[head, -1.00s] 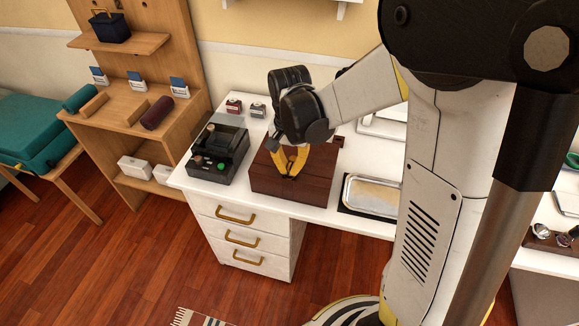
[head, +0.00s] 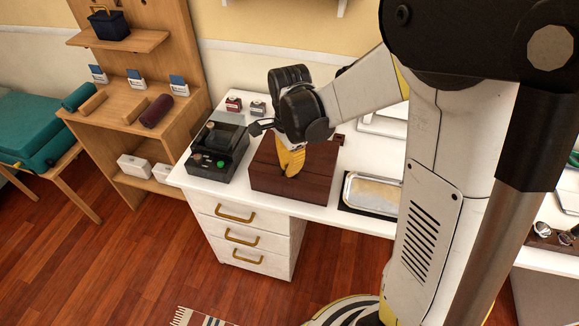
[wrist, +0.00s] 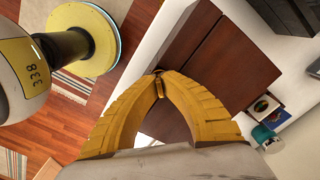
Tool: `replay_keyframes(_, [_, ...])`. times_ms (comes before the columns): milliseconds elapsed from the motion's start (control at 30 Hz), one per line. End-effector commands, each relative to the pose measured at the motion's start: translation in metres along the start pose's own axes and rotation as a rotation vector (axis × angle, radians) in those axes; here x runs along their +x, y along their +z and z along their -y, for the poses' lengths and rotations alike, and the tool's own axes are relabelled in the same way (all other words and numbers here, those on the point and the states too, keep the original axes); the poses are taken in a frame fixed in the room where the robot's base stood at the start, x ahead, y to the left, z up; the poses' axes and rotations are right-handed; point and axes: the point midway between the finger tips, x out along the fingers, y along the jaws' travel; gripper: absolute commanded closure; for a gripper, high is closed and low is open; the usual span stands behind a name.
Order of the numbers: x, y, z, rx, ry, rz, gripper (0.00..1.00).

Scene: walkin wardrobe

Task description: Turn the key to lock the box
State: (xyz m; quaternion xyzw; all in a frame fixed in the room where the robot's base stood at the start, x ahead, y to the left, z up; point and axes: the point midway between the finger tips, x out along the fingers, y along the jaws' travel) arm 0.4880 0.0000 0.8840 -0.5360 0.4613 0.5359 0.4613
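The box (head: 265,178) is dark reddish-brown wood and sits shut on the white desk. My gripper (head: 288,174) is at the box's top, near its front edge, with its yellow fingers pointing down. In the wrist view, the two curved fingers meet at their tips (wrist: 158,82) over the box (wrist: 235,58). A small dark brass-coloured piece, which looks like the key (wrist: 159,90), shows between the fingertips. Most of the key and the keyhole are hidden by the fingers.
A black tray with small items (head: 222,150) stands close left of the box. A metal tray (head: 370,194) lies to its right. Two small boxes (head: 246,106) stand behind. Desk drawers (head: 240,238) are below. A wooden shelf (head: 150,85) stands at left.

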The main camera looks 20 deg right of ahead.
Motion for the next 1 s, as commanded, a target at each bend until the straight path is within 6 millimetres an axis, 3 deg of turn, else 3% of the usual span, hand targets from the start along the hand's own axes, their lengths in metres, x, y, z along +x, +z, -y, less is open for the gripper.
replay_keyframes(300, [0.0001,-0.0001,-0.0002,0.598,0.0,0.0,1.0])
replay_keyframes(500, [0.0,-0.0001,-0.0002,0.901,0.0,0.0,1.0])
replay_keyframes(533, [0.0,-0.0001,-0.0002,0.925,0.0,0.0,1.0])
replay_keyframes(600, [-0.0001,-0.0001,-0.0002,0.916,0.0,0.0,0.75])
replay_keyframes(633, [-0.0001,-0.0001,-0.0003,0.916,0.0,0.0,0.69])
replay_keyframes(1000, [-0.0001,-0.0013,0.0009,0.914,-0.003,-0.001,0.69])
